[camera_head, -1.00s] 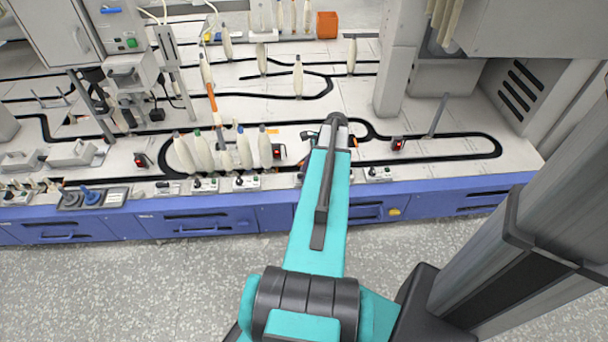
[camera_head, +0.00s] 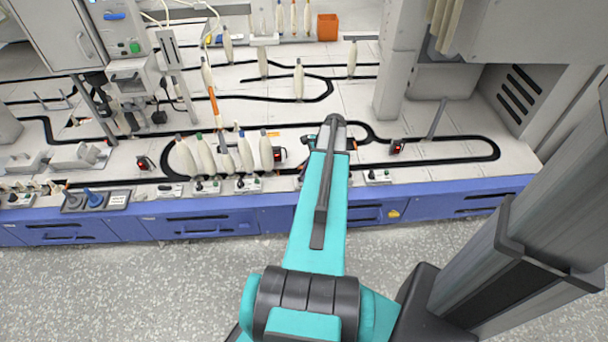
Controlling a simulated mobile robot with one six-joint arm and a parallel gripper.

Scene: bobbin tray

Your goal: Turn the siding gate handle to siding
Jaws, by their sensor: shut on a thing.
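My arm's teal forearm reaches over the front edge of the bench. A dark sliver of my gripper (camera_head: 304,169) shows at the left side of the forearm, low over the front row of small switch boxes. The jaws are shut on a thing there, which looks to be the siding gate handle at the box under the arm. The forearm covers the fingertips and nearly all of that handle, so which way it points cannot be seen.
Similar switch boxes stand at left (camera_head: 247,184) and right (camera_head: 379,176). Several white bobbins (camera_head: 225,155) stand upright on the looped black track left of the arm. Small red-lit units (camera_head: 397,147) sit along the track. An orange bin (camera_head: 327,27) is at the back.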

